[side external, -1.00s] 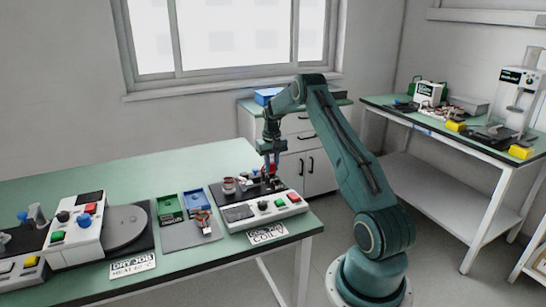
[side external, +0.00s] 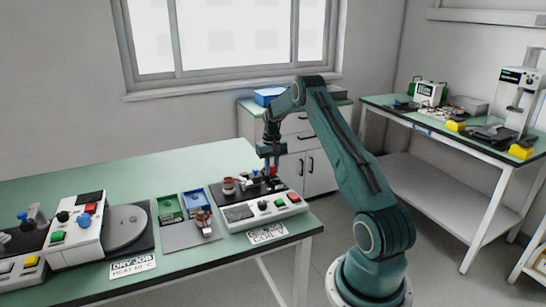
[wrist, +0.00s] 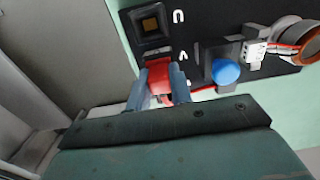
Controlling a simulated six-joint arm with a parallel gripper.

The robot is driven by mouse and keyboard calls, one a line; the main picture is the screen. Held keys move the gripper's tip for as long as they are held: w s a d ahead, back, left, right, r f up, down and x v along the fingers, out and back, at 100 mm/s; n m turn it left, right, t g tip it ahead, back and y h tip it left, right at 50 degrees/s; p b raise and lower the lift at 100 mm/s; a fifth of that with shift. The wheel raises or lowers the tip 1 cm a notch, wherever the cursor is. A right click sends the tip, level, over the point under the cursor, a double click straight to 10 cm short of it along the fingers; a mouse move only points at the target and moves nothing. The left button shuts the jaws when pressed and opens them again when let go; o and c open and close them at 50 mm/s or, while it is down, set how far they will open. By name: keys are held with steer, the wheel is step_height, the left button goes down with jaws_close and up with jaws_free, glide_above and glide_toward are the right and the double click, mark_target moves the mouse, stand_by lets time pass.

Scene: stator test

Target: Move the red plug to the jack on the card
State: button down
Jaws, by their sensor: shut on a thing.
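The red plug (wrist: 160,78) is between the two grey fingers of my gripper (wrist: 160,70) in the wrist view, and my gripper is shut on it. A red lead runs right from it. The plug is at the black panel of the test unit, beside a small pale letter mark; I cannot tell whether it is seated in a jack. An open square jack (wrist: 150,25) with a U-shaped mark is beyond it. In the side view my gripper (side external: 270,168) is low over the test unit (side external: 262,208). The card (side external: 268,235) in front reads COIL and a letter, probably V.
A copper-wound stator (side external: 229,186) sits on the unit's left. A grey tray (side external: 208,237) with a green bin (side external: 170,210) and blue bin (side external: 194,202) is further left. The table behind is clear.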

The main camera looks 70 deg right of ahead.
steer(key=c, duration=1.2)
jaws_free()
steer(key=shift+o, duration=0.2)
steer(key=shift+r, duration=0.15)
step_height(320, 180, up, 14)
steer(key=shift+f, duration=0.2)
